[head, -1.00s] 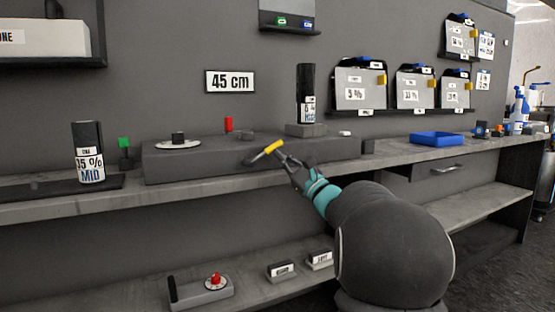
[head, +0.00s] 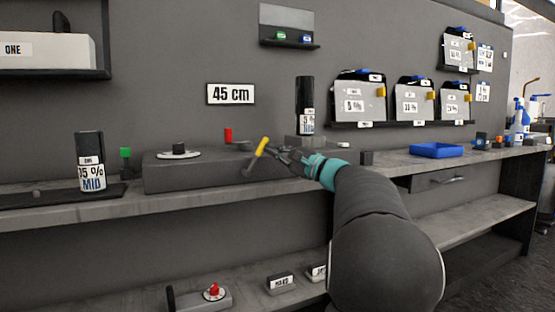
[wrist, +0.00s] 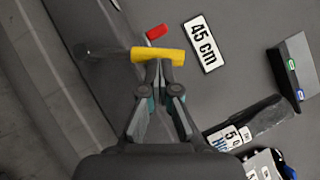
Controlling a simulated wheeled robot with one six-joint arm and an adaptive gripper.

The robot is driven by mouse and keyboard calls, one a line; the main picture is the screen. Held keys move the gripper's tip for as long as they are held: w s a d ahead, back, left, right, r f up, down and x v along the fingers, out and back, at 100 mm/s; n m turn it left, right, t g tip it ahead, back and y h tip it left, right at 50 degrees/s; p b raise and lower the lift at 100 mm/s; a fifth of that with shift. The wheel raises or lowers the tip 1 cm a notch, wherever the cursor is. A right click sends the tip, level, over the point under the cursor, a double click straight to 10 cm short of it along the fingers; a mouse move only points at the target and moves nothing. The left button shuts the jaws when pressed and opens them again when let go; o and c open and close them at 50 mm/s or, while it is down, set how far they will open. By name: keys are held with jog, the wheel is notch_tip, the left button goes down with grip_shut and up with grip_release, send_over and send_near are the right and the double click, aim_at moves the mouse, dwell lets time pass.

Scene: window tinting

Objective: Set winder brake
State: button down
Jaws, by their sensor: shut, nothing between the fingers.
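The winder is a long grey block (head: 215,173) on the bench. It carries a black knob on a white disc (head: 179,152), a red upright peg (head: 228,135) and a dark lever with a yellow grip (head: 261,147) at its front. My gripper (head: 275,152) is shut and empty, with its tips right at the yellow grip. In the wrist view the tips (wrist: 158,66) meet the lower edge of the yellow grip (wrist: 158,55); I cannot tell whether they touch. The red peg (wrist: 156,32) shows just beyond. Which part is the brake is not labelled.
A dark film roll (head: 306,105) stands behind my wrist, and another labelled roll (head: 91,162) stands at left. A "45 cm" sign (head: 231,93) hangs above. A blue tray (head: 436,150) lies at right. The lower shelf (head: 130,304) holds a red-knobbed box (head: 205,298).

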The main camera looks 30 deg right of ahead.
jog(key=shift+w+a+r+n+g, duration=0.1)
jog(key=shift+a+r+n+g, duration=0.4)
jog(key=shift+a+n, duration=0.3)
jog(key=shift+w+a+r+n+g, duration=0.1)
jog(key=shift+a+r+n+g, duration=0.3)
jog(key=shift+a+r+n, duration=0.25)
jog(key=shift+a, duration=0.1)
jog(key=shift+s+d+f, duration=0.1)
jog(key=shift+d, duration=0.2)
send_near(265, 143)
jog(key=s+d, duration=0.2)
jog(key=shift+s+d, duration=0.2)
jog(key=shift+s, duration=0.15)
jog(key=shift+d, duration=0.1)
